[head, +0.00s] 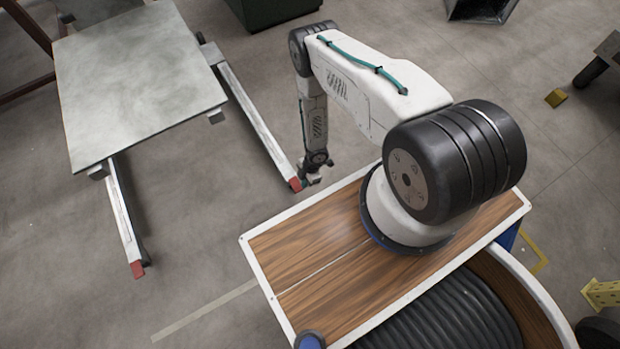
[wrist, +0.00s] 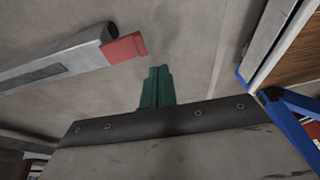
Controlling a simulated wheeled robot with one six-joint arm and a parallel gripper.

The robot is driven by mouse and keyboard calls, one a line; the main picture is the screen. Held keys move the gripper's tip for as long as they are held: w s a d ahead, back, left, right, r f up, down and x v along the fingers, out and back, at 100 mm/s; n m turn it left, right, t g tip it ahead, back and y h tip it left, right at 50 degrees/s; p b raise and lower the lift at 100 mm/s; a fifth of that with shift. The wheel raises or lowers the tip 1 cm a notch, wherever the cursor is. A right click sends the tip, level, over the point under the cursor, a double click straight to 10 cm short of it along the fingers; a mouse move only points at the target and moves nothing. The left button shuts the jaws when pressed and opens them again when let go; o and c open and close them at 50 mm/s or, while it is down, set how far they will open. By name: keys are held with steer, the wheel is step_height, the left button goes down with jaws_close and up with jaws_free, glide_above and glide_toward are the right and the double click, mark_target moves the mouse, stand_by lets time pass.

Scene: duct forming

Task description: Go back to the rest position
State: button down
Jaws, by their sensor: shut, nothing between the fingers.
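My gripper (head: 312,179) hangs low at the end of my downward-folded arm in the head view. It is beside the red-tipped end of a lift-table leg and just off the far edge of my wooden deck. In the wrist view, the green fingers (wrist: 157,87) are together, with nothing between them and bare floor behind. The fingertips are too small to make out in the head view.
A grey-topped table (head: 137,80) stands at left, its right leg (head: 258,120) reaching towards my gripper. That leg's red tip also shows in the wrist view (wrist: 125,48). A small yellow block (head: 556,97) lies at right. Floor between the table legs is clear.

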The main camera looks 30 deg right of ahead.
step_height(320, 180, up, 6)
steer(key=s+d, duration=0.1)
steer(key=shift+s+d+f, duration=0.2)
steer(key=shift+s+d, duration=0.15)
